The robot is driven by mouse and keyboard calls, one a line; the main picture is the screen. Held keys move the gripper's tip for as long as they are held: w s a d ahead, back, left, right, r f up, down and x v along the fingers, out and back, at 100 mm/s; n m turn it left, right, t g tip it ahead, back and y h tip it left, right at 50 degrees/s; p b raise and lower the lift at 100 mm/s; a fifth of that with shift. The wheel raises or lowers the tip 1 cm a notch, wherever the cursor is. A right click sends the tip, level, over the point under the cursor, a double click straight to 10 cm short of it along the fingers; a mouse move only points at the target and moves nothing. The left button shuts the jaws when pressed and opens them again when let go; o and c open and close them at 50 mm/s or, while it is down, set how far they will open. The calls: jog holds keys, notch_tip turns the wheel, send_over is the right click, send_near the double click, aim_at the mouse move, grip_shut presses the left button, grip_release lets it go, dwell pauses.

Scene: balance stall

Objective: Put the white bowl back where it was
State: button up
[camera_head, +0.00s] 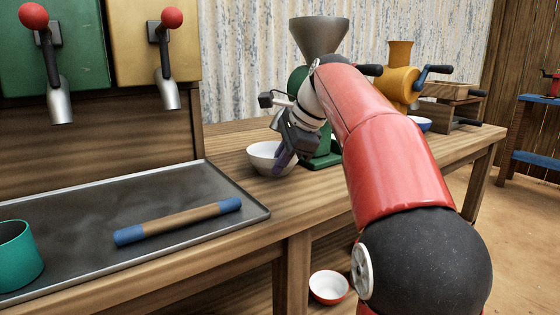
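The white bowl (262,158) stands upright on the wooden counter (235,150), in front of the green grinder with the grey funnel. The fingers overlap the bowl in the picture. I cannot tell whether they grip the rim, and the gap between them is hidden.
The green grinder (322,150) stands close behind my gripper. A yellow grinder (398,80) and a blue bowl (424,125) are further right. A metal tray (90,203) holds a rolling pin (178,222) and teal cup (18,256). A red bowl (328,288) sits below the counter.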

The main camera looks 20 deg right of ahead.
jog(key=o, duration=0.3)
jog(key=shift+r, duration=0.1)
jog(key=shift+s+d+r, duration=0.1)
jog(key=shift+r, duration=0.2)
jog(key=p+v, duration=0.4)
jog(key=v, duration=0.7)
jog(key=shift+s+r, duration=0.1)
jog(key=shift+r, duration=0.1)
jog(key=shift+d, duration=0.1)
